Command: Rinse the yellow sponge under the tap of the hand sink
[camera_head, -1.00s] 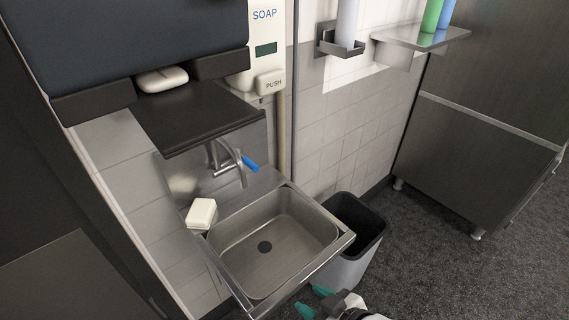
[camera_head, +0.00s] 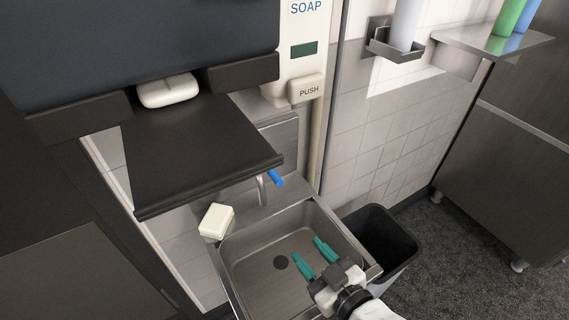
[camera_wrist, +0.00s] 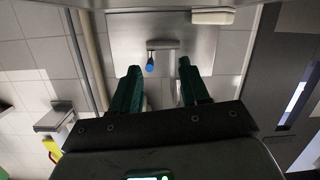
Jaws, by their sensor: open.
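The steel hand sink (camera_head: 234,277) is below the middle of the head view, with a dark drain in its basin. The tap (camera_head: 262,190) is largely hidden behind a black shelf; its blue lever (camera_head: 275,178) shows. In the wrist view the tap (camera_wrist: 163,44) and blue tip (camera_wrist: 150,66) appear beyond my fingers. My gripper (camera_head: 306,252), with green fingers, is open and empty over the right part of the basin. It also shows in the wrist view (camera_wrist: 159,68). I cannot make out a yellow sponge; a small yellow-green thing (camera_wrist: 52,147) at the wrist view's left is unclear.
A cream block (camera_head: 216,220) sits on the sink's left rim. The black shelf (camera_head: 195,150) overhangs the tap. A soap dispenser (camera_head: 303,50) hangs on the wall, and a bin (camera_head: 385,240) stands right of the sink. A wall shelf (camera_head: 470,45) holds bottles.

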